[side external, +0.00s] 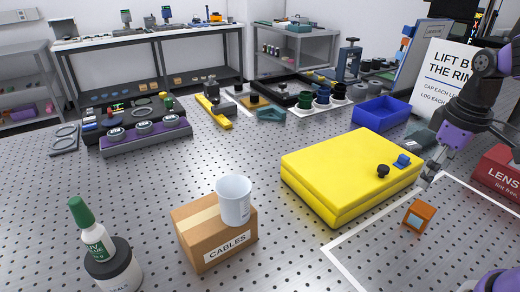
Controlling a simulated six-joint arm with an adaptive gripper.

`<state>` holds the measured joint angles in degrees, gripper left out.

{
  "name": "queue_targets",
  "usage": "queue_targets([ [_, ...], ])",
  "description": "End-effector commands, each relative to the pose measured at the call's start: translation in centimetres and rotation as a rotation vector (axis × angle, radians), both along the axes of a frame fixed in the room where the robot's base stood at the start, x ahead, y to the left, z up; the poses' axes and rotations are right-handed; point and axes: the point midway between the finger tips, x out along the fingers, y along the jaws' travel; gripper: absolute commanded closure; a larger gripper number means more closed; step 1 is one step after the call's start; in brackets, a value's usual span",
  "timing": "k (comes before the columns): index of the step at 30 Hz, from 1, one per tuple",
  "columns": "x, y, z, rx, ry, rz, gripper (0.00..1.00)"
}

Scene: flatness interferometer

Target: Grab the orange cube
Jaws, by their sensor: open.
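An orange cube (419,216) with a pale bluish face sits on the perforated metal table at the right. It lies inside a white line marking. My gripper (427,181) is open and points down, above and slightly right of the cube in the side external view. It looks apart from the cube, with nothing between its fingers. The fingertips are small and close to the right end of a yellow case in this picture.
The large yellow case (335,165), with black and blue knobs on top, stands left of the cube. A red box (497,172) is at the right edge. A blue bin (382,112) stands behind. Table around the cube's front is clear.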

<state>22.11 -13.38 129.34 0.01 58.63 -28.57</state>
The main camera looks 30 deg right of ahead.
Motion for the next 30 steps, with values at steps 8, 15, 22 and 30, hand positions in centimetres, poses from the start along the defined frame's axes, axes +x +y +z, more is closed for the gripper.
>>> queue_targets([
  [8, -0.6, -2.1, -3.5, 0.039, 0.096, 0.031, 0.11],
  [15, -0.5, -2.1, -6.5, 0.036, 0.091, 0.031, 0.11],
  [22, -0.4, -2.5, -9.7, 0.038, 0.095, 0.031, 0.11],
  [30, -0.3, -2.5, -11.9, 0.035, 0.089, 0.031, 0.11],
])
